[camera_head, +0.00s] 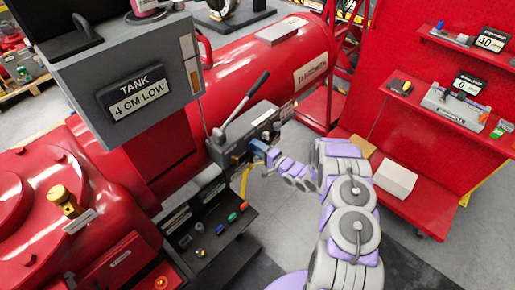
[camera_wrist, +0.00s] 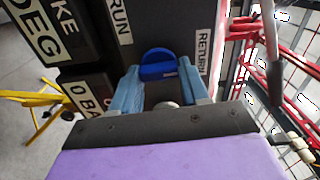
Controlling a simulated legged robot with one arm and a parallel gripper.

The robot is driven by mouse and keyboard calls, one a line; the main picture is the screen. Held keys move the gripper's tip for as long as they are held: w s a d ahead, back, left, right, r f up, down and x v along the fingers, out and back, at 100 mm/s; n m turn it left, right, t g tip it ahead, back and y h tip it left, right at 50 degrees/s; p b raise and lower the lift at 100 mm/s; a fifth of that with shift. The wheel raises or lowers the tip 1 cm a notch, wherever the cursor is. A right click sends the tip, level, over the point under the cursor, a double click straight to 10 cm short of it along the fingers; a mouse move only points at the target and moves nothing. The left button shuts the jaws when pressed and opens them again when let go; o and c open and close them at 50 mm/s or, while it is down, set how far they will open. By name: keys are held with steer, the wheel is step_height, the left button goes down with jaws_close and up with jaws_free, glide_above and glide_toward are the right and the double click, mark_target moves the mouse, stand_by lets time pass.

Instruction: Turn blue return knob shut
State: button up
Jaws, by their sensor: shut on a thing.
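The blue return knob (camera_wrist: 158,63) shows in the wrist view on the dark face of the control box, between the "RUN" label and the "RETURN" label (camera_wrist: 203,52). It has a rounded top and a crosswise grip bar. My gripper (camera_wrist: 160,77) has its two light-blue fingers on either side of the knob and is shut on it. The lower part of the knob is partly hidden between the fingers. In the head view my gripper (camera_head: 264,150) reaches the right face of the grey control box (camera_head: 247,125); the knob is hard to tell from the fingers there.
A long grey lever (camera_head: 245,98) rises from the control box. A dark tray (camera_head: 212,225) with several small coloured parts lies below it. A grey panel with a "TANK 4 CM LOW" sign (camera_head: 139,93) stands at left. Red shelving (camera_head: 420,190) stands at right.

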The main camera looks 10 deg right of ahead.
steer(key=shift+d, duration=0.2)
steer(key=o, duration=0.6)
steer(key=shift+o, duration=1.4)
steer(key=shift+w+f, duration=0.15)
steer(key=shift+w, duration=0.05)
steer(key=shift+o, duration=0.9)
steer(key=shift+s, duration=0.1)
steer(key=v, duration=1.7)
steer(key=shift+s+d, duration=0.15)
steer(key=shift+d, duration=0.05)
